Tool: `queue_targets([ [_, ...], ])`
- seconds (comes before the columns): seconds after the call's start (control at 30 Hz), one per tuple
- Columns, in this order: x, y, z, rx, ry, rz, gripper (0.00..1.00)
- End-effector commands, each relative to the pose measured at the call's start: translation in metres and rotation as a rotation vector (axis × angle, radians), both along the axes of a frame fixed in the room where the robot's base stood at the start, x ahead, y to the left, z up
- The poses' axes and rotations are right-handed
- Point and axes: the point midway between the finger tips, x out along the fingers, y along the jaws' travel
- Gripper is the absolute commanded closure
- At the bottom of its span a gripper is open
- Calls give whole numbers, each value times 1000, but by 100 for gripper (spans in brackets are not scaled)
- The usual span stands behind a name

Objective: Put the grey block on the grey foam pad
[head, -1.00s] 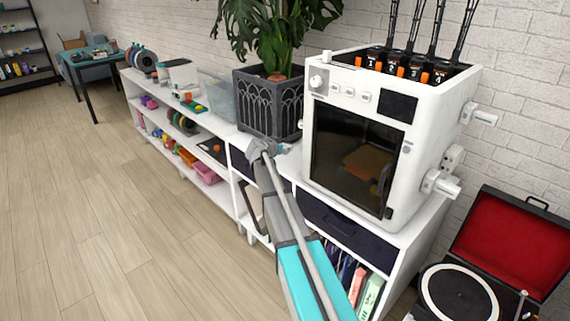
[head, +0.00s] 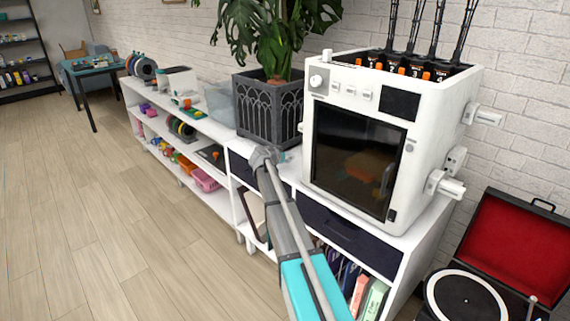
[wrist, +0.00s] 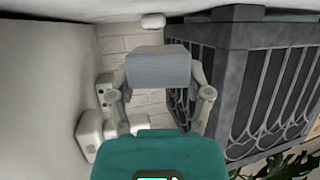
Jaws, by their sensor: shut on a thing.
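My gripper (wrist: 160,88) is shut on the grey block (wrist: 158,70), which sits between its two fingers in the wrist view. In the head view my gripper (head: 262,157) is small and far off, just in front of the dark planter, above the white shelf top; the block is hard to make out there. I cannot pick out the grey foam pad in either view.
The dark planter (head: 268,110) stands close to the gripper and fills the right of the wrist view (wrist: 250,85). The white 3D printer (head: 410,160) stands to the right. The shelf top (head: 185,109) left of the planter holds a clear bin (head: 220,105) and smaller things.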

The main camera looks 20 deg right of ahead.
Motion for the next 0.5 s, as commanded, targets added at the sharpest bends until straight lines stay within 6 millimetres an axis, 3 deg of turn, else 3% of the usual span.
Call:
queue_targets([
  [0.5, 5, -4, -35, 0, 0, 1, 84],
])
